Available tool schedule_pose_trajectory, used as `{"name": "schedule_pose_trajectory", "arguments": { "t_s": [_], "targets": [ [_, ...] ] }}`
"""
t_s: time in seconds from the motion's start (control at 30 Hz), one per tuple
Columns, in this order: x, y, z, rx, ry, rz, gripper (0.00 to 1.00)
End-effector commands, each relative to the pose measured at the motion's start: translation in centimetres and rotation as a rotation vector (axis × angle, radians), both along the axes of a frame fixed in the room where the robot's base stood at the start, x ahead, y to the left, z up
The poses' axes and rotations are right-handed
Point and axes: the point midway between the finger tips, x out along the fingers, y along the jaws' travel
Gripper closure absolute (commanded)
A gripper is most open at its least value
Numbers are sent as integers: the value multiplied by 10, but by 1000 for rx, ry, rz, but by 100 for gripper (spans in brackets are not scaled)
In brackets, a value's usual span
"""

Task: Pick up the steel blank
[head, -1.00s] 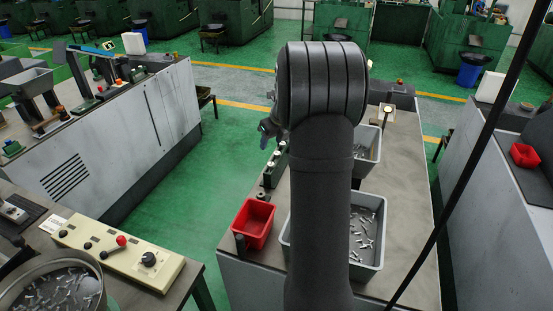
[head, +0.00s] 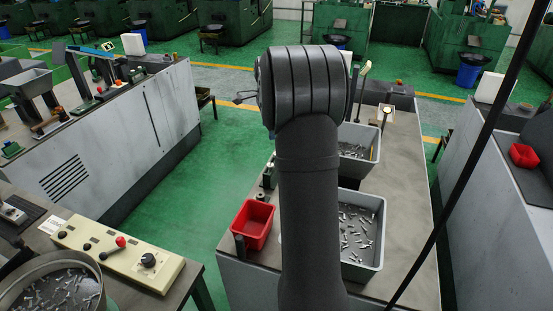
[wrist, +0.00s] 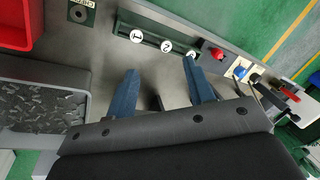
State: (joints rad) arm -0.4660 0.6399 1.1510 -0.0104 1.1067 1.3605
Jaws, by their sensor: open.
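My gripper (wrist: 160,66) is open, its two blue fingers apart over the grey bench top, with no object clearly held between them. Small dark shapes show between the fingers, too unclear to name. I cannot single out one steel blank. Several small steel pieces (wrist: 42,112) lie in a grey bin at the left of the wrist view. In the head view, similar pieces (head: 354,232) lie in the near grey bin (head: 374,262). My arm hides the gripper and part of the bench there.
A red bin (head: 252,222) stands at the bench's left edge. A second grey bin (head: 374,150) is farther back. In the wrist view, a numbered strip (wrist: 150,40) and a red knob (wrist: 217,53) lie beyond the fingers. A ring-shaped part (wrist: 79,14) sits near the red bin.

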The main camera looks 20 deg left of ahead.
Motion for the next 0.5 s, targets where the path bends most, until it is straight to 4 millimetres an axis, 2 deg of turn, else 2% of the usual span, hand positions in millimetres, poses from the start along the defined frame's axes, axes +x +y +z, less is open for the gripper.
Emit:
{"name": "schedule_pose_trajectory", "arguments": {
  "t_s": [0.1,0.2,0.33,0.5],
  "targets": [
    [3,3,13,-116,-33,250,51],
    [5,2,23,-202,-49,427,51],
    [7,2,31,-279,-56,582,51],
    [9,2,30,-316,-56,657,51]
  ]
}}
